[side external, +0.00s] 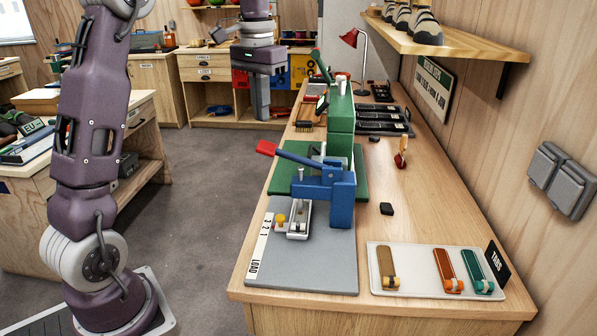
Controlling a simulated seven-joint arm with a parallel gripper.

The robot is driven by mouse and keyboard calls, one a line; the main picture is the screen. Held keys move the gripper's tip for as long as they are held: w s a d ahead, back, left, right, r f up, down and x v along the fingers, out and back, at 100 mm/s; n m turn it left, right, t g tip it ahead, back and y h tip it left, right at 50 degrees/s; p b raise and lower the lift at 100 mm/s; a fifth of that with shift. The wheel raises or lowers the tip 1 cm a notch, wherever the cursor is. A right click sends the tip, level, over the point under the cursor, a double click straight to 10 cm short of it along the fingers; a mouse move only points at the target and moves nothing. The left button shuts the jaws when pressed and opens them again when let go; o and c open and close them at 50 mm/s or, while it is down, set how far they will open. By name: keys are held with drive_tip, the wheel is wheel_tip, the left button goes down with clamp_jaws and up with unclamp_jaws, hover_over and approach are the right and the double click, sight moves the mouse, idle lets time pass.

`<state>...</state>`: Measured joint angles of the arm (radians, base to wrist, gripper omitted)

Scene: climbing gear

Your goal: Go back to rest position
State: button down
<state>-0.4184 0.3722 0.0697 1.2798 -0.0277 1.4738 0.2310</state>
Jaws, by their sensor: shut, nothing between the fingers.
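My gripper (262,116) hangs pointing down at the upper middle of the side external view. Its fingers are together and hold nothing. It is in the air left of the bench (430,215), apart from the devices on it. The middle of my arm runs out of the top of the picture. A blue press (340,198) with a red-tipped lever (268,148) stands on a grey plate (330,262) marked "LOAD". A green press (341,108) stands behind it on a green plate (360,170).
A white tray (418,291) with several coloured tabs lies at the bench's front right, by a "TABS" sign (497,264). Black trays (385,122) and a red lamp (352,40) stand farther back. A shelf (460,50) overhangs the right side.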

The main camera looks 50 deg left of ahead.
drive_tip(key=s+d+r+m+t, duration=0.1)
drive_tip(key=s+d+r+t, duration=0.15)
drive_tip(key=s+d, duration=0.55)
drive_tip(key=s+d+f+m+t, duration=0.1)
drive_tip(key=s+d+f, duration=0.2)
drive_tip(key=s+d, duration=0.2)
drive_tip(key=s+d+f+m+t, duration=0.1)
drive_tip(key=s+d, duration=0.4)
drive_tip(key=s, duration=0.5)
wheel_tip(320, 180, down, 2)
drive_tip(key=shift+f+t, duration=0.1)
drive_tip(key=shift+t, duration=0.35)
